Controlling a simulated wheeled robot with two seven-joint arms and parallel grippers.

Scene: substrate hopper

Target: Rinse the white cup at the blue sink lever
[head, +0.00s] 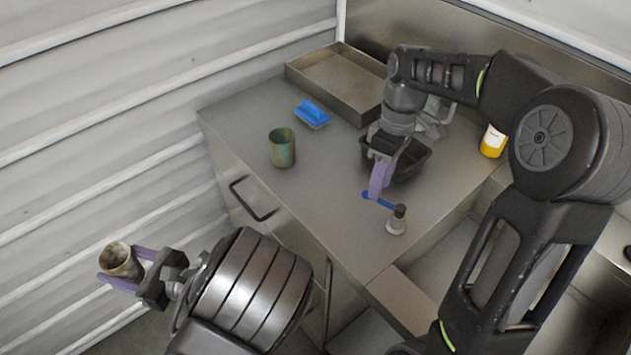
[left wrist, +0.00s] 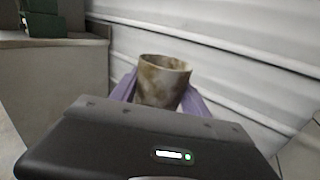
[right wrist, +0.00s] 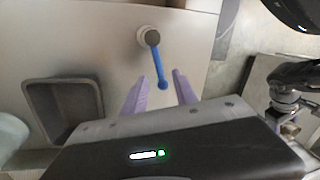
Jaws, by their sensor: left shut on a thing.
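The white cup (head: 121,261), stained brown, is between the purple fingers of my left gripper (head: 122,270). That gripper is shut on it, off the counter's left side near the ribbed wall. The cup looks roughly upright, and its open rim shows in the left wrist view (left wrist: 163,66). The blue sink lever (head: 381,201) sticks out from a short grey post with a dark top (head: 396,220) on the counter. My right gripper (head: 379,190) is at the lever's free end. In the right wrist view its fingers (right wrist: 160,88) are apart, with the lever tip (right wrist: 162,85) showing between them.
The metal counter (head: 330,215) holds a stained green cup (head: 282,150), a blue brush (head: 312,113), a shallow metal tray (head: 326,82) and a dark basin (head: 412,168) beside my right gripper. A yellow bottle (head: 493,142) stands at the right. A drawer handle (head: 250,205) sticks out in front.

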